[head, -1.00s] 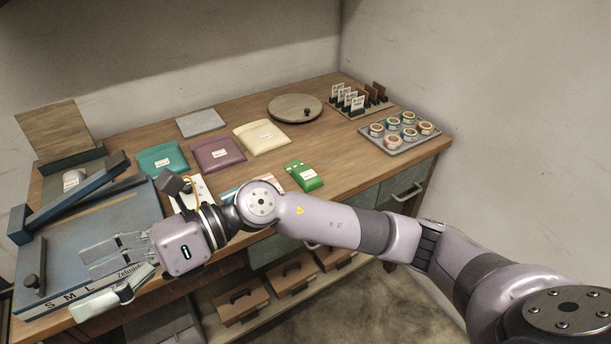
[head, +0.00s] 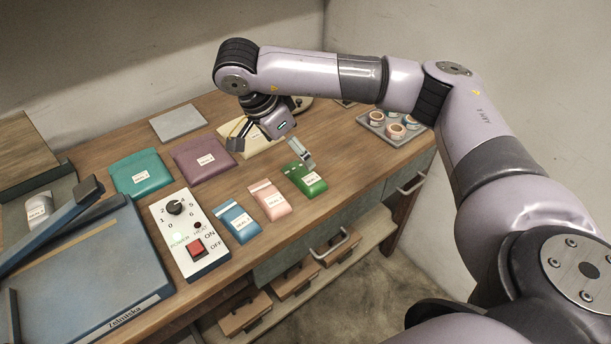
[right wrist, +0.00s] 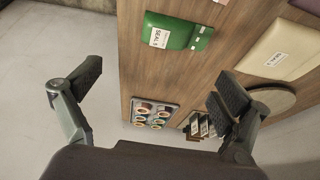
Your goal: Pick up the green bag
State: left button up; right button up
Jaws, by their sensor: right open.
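The small green bag (head: 311,186) with a white label lies flat on the wooden bench near its front edge, at the right end of a row of small packets. My right gripper (head: 268,147) is open and empty above the bench, with one finger over the cream pouch and the other close above the green bag's back end. In the right wrist view the open fingers (right wrist: 158,84) are spread wide with nothing between them. My left gripper is not in view.
A pink packet (head: 270,202) and a blue packet (head: 238,222) lie left of the green bag. A control box (head: 187,243), purple pouch (head: 202,160) and teal pouch (head: 140,173) are further left. A tape tray (right wrist: 152,113) is to the right. Bench right of the bag is clear.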

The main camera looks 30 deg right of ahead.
jog(key=x, duration=0.4)
jog(key=p, duration=0.2)
send_over(307, 177)
jog(key=a, duration=0.2)
jog(key=f, duration=0.4)
jog(key=shift+s+d+f, duration=0.2)
jog(key=shift+s+f, duration=0.15)
jog(key=shift+s, duration=0.05)
jog(key=x, duration=0.1)
jog(key=p+x, duration=0.1)
jog(key=x, duration=0.2)
jog(key=shift+w+a+f+p, duration=0.2)
jog(key=shift+w+f+p, duration=0.05)
jog(key=shift+w+p, duration=0.05)
jog(key=shift+d+f, duration=0.1)
jog(key=shift+f, duration=0.2)
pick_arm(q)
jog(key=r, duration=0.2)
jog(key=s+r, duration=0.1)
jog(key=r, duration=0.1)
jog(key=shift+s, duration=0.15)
pick_arm(e)
jog(key=shift+c, duration=0.4)
jog(key=c, duration=0.5)
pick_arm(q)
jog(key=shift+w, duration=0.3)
pick_arm(e)
jog(key=c, duration=0.7)
